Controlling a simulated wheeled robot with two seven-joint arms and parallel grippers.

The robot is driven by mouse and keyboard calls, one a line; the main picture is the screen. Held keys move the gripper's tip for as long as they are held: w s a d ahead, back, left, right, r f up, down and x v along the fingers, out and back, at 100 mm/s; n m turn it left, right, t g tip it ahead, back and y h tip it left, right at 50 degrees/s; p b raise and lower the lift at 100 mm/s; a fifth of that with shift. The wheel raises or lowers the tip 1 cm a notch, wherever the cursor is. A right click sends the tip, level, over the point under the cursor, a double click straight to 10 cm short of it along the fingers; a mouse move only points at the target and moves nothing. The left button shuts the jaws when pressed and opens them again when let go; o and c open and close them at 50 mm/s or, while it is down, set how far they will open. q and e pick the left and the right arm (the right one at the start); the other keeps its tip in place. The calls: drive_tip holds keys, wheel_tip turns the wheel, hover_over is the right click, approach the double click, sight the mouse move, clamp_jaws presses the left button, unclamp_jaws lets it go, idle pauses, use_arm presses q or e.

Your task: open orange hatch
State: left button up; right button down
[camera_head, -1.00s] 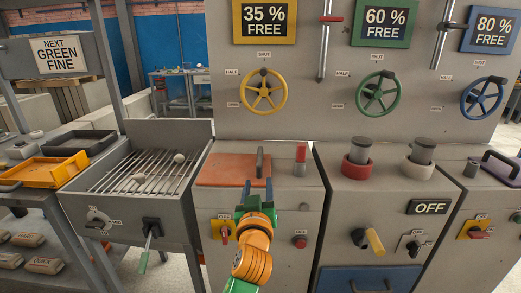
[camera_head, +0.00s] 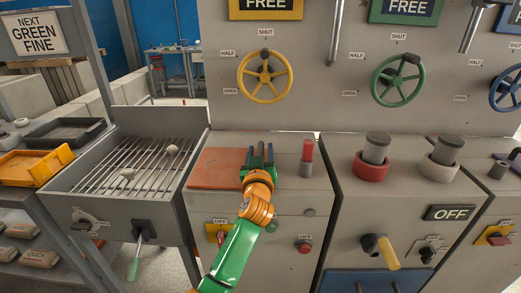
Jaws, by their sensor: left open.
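The orange hatch (camera_head: 215,168) lies flat and closed on top of the grey cabinet under the yellow wheel. Its upright dark handle (camera_head: 249,157) stands at the hatch's right side and is partly hidden by my gripper. My left gripper (camera_head: 259,155) is open, with its dark fingers pointing away at the handle. One finger overlaps the handle in the picture; I cannot tell whether they touch. My right gripper is not in view.
A red-topped lever (camera_head: 307,158) stands close to the right of my left gripper. A slatted grate box (camera_head: 135,165) is to the left. The yellow wheel (camera_head: 264,77) is on the panel behind. Red and white collars (camera_head: 370,167) stand further right.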

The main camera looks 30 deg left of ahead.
use_arm(q)
drive_tip(key=shift+r, duration=0.1)
clamp_jaws()
idle(1.4)
